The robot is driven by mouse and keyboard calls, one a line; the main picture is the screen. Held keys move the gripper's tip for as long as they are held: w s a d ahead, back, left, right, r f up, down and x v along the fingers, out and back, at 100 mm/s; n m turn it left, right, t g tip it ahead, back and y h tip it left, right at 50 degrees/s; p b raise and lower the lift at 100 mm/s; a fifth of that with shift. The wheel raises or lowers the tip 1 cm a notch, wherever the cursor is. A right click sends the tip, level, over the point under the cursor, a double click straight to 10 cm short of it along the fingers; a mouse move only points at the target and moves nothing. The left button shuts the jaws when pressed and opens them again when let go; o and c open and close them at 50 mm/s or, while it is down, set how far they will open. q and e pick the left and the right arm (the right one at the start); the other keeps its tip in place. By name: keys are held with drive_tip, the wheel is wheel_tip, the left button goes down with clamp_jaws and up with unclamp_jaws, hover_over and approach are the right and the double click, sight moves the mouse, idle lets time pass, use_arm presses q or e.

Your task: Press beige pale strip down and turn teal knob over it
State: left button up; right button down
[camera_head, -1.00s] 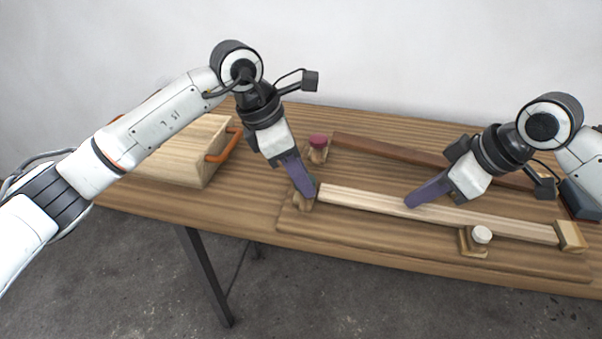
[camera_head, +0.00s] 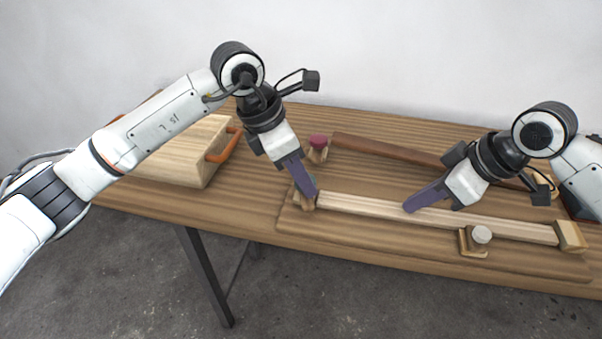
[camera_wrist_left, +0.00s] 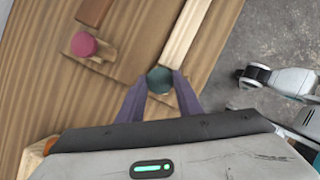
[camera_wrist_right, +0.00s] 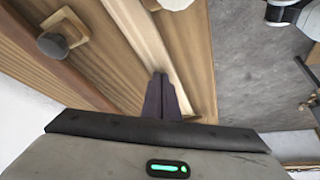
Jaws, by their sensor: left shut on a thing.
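The beige pale strip (camera_head: 480,220) lies along the board, between a wooden block at its left end and one at its right end. The teal knob (camera_wrist_left: 159,79) sits by the strip's left end. My left gripper (camera_head: 309,194) has its purple fingers shut around the knob, which they mostly hide in the head view. My right gripper (camera_head: 408,208) has its fingertips together on the strip, left of its middle. In the right wrist view the closed fingers (camera_wrist_right: 161,78) rest on or just over the strip (camera_wrist_right: 140,35).
A maroon knob (camera_head: 318,141) on a wooden block stands behind, beside a dark brown strip (camera_head: 385,149). A white knob (camera_head: 481,235) sits in front of the pale strip.

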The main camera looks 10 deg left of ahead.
use_arm(q)
drive_tip(key=shift+n+t, duration=0.3)
drive_tip(key=shift+n, duration=0.5)
use_arm(e)
drive_tip(key=shift+d+f, duration=0.15)
use_arm(q)
drive_tip(key=shift+d+r+n+t+y, duration=0.1)
drive_tip(key=shift+n+t+y, duration=0.35)
drive_tip(key=shift+n, duration=0.95)
drive_tip(key=shift+s+d+n+y, duration=0.1)
drive_tip(key=shift+n+y, duration=0.35)
drive_tip(key=shift+n, duration=0.95)
drive_tip(key=shift+t, duration=0.25)
drive_tip(key=shift+n+y, duration=0.7)
drive_tip(key=shift+n, duration=0.7)
